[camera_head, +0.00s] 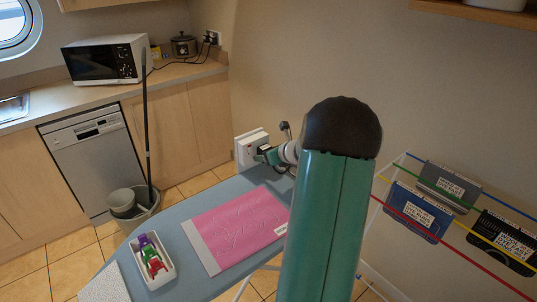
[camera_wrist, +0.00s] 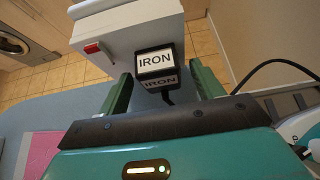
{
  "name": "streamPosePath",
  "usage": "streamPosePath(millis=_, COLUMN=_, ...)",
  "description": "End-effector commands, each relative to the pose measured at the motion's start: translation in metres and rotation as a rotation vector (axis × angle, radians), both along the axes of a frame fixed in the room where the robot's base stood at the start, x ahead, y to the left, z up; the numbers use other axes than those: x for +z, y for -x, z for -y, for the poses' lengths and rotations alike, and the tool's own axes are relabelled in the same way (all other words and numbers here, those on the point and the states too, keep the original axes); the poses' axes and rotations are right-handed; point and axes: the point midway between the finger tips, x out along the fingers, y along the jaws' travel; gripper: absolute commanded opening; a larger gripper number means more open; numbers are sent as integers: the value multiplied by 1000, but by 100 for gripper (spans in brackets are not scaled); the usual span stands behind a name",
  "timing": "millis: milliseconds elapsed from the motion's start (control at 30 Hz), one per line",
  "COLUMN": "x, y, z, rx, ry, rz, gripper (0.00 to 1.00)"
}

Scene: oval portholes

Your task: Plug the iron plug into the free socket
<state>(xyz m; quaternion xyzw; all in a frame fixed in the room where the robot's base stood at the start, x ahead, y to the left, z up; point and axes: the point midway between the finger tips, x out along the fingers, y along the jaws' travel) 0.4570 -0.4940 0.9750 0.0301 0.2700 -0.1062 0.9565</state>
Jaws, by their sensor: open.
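The black iron plug (camera_wrist: 157,62), with white IRON labels, sits against the face of the white socket box (camera_wrist: 125,28). A red switch (camera_wrist: 92,48) shows beside it on the box. I cannot tell how deep the plug's pins are. My gripper (camera_wrist: 161,75) has its two green fingers apart, one on each side of the plug, with gaps visible. A dark cable leaves the plug toward my gripper.
The ironing board (camera_head: 182,214) holds a pink cloth (camera_head: 238,229) and a white tray (camera_head: 151,277) of coloured items. A bucket with a mop (camera_head: 135,205) stands left. A rack with coloured lines and hanging cloths (camera_head: 412,212) is at right. Tiled floor lies between board and cabinets.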

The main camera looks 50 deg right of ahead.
Motion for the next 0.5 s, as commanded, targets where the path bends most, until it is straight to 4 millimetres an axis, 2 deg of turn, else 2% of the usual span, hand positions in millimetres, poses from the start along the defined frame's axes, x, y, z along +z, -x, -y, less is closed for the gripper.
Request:
streamPosePath(millis=167, x=8, y=12, z=-2, rx=-2, ry=2, rz=-1, gripper=66)
streamPosePath(millis=500, x=46, y=71, z=-15, rx=-2, ry=4, rz=0, gripper=66)
